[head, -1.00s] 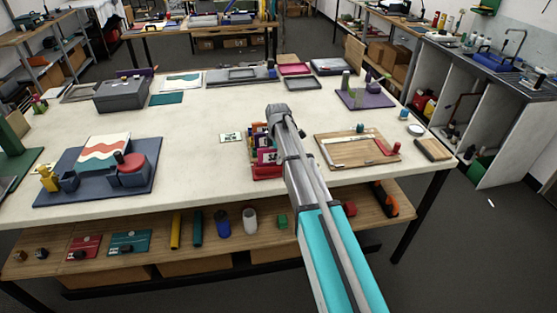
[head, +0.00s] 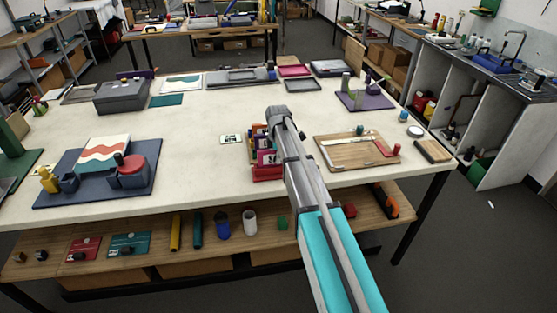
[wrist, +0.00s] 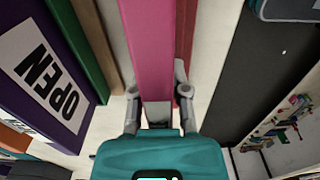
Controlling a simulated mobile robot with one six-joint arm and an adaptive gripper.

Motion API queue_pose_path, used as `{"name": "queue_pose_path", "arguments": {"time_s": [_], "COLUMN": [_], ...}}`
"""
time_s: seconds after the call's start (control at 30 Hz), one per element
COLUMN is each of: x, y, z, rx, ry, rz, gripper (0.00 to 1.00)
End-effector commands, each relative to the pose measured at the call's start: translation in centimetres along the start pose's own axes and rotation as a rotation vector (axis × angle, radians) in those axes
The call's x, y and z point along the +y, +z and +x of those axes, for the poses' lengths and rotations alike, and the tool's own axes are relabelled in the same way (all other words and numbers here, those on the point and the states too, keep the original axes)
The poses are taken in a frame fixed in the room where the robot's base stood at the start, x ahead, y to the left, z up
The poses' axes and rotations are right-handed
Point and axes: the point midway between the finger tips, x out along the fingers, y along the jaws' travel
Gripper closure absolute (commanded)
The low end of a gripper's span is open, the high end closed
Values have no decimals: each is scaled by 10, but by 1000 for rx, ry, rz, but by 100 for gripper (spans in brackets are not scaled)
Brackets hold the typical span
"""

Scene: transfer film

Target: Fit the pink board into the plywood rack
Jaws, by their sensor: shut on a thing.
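The pink board (wrist: 149,45) stands between the two fingers of my gripper (wrist: 158,108) in the wrist view. My gripper is shut on its near end, and the board runs away toward the top of the picture. A thin brown plywood-coloured edge (wrist: 103,40), probably part of the rack, shows to its left. A dark red strip (wrist: 186,45) runs close along the board's right side; I cannot tell whether they touch. In the head view, a cluster of upright coloured boards (head: 264,156) stands at the table's front. My arm hides its right side, the gripper and the pink board.
Left of the pink board are a green board (wrist: 77,45) and a purple board with an OPEN label (wrist: 22,45). On the white table (head: 200,150), a wooden tray-like board (head: 358,151) lies right of my arm.

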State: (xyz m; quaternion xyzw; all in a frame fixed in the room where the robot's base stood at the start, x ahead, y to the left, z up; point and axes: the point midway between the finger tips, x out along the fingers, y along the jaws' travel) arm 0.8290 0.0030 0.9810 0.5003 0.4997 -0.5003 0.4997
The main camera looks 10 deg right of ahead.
Motion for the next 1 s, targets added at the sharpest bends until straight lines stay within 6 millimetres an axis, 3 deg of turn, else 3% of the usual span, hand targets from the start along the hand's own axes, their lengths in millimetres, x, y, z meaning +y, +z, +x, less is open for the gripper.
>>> {"name": "queue_pose_path", "arguments": {"time_s": [0.37, 0.7, 1.0], "x": [0, 0, -32], "y": [0, 0, 0], "z": [-8, -36, -72], "rx": [0, 0, 0], "ry": [0, 0, 0], "rz": [0, 0, 0], "gripper": [100, 100, 100]}}
